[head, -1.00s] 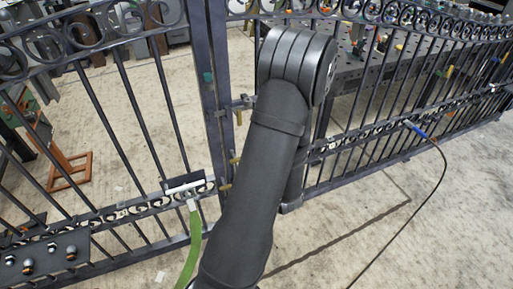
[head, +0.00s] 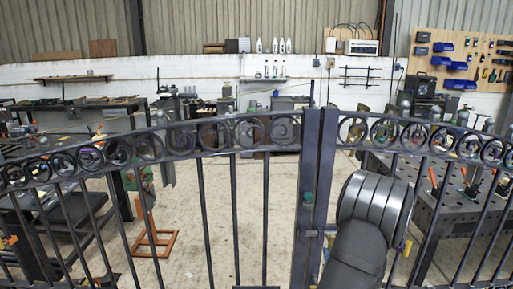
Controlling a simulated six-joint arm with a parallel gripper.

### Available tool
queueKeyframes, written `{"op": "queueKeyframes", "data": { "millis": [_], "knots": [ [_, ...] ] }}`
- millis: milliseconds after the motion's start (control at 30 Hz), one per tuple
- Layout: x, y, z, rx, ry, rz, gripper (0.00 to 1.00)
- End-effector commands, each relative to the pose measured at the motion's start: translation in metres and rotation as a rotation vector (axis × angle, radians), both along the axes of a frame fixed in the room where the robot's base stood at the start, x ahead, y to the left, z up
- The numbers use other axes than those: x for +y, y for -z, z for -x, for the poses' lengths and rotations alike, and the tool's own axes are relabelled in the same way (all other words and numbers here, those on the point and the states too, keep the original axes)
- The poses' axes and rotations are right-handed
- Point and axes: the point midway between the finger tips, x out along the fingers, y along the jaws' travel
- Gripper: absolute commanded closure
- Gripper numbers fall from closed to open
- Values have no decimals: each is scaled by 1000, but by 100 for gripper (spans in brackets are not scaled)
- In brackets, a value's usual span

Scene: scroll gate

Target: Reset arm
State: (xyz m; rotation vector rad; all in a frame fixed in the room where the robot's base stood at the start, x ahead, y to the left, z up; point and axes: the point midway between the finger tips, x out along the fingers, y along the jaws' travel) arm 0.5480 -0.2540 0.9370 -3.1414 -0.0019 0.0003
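The dark metal scroll gate (head: 310,200) crosses the whole head view, with scrollwork along its top and upright bars below. Two posts meet right of the middle, with a latch fitting and a small green knob between bars. My own dark arm stands at the lower right, in front of the right-hand post, and hides part of the gate. My gripper is not in the head view, so its state does not show.
A perforated metal work table (head: 450,215) with tools stands behind the gate at right. An orange stand (head: 153,235) is on the floor beyond the gate at left. Benches line the back wall, and a pegboard (head: 465,62) hangs at the upper right. Open floor lies behind the gate.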

Motion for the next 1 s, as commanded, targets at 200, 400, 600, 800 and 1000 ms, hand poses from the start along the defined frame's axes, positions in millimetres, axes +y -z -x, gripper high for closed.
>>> {"op": "queueKeyframes", "data": {
  "millis": [200,400,600,800,1000],
  "knots": [
    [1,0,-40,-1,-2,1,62],
    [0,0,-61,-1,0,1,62],
    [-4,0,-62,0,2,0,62],
    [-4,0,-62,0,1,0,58],
    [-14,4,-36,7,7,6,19]
  ]
}}
